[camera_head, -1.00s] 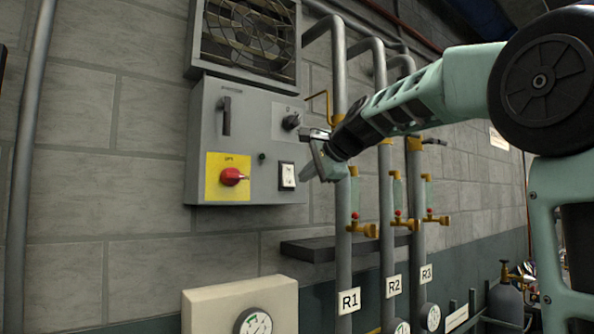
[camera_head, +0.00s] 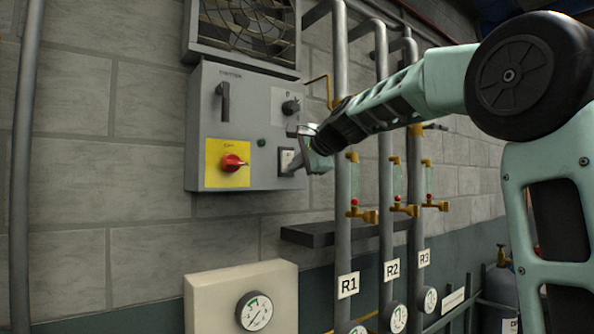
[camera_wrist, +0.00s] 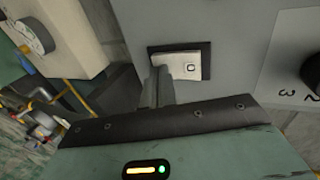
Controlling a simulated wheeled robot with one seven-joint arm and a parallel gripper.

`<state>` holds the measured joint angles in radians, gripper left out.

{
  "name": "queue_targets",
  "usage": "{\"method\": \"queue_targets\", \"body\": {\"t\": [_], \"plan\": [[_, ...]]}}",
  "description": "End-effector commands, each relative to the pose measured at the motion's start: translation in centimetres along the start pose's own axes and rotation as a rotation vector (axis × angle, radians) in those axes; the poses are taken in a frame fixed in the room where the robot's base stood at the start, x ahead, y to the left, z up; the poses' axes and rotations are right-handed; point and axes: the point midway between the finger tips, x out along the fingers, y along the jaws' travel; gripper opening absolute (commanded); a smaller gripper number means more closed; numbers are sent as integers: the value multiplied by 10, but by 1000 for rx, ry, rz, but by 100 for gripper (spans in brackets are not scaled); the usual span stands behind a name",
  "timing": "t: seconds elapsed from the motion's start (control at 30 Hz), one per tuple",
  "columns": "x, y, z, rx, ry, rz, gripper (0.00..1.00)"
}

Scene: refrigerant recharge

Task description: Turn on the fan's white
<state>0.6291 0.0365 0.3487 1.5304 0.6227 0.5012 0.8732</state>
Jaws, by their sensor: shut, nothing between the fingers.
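The fan's white switch (camera_head: 286,160) is a rocker in a black frame at the lower right of the grey control box (camera_head: 262,180). In the wrist view the white switch (camera_wrist: 184,65) shows close up, with a small square mark on its right part. My gripper (camera_head: 291,170) is shut and empty, its tip at the switch in the head view. In the wrist view my gripper (camera_wrist: 160,72) overlaps the switch's left end; I cannot tell whether it touches. The fan (camera_head: 247,25) sits behind a grille above the box.
A red knob (camera_head: 233,162) on a yellow plate and a black handle (camera_head: 223,102) are on the box. A black dial (camera_head: 291,107) is above the switch. Grey pipes (camera_head: 344,230) with yellow valves stand right of the box, close to my arm. A dark shelf (camera_head: 312,235) is below.

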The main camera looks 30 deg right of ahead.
Motion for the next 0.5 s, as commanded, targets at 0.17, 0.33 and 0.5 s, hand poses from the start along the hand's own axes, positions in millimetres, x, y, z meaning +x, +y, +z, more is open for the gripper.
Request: {"method": "queue_targets", "body": {"t": [0.17,0.33,0.5], "plan": [[2,1,0,0,-1,-18,0],[2,0,0,0,-1,-18,0],[-1,-7,0,0,-1,-18,0]]}}
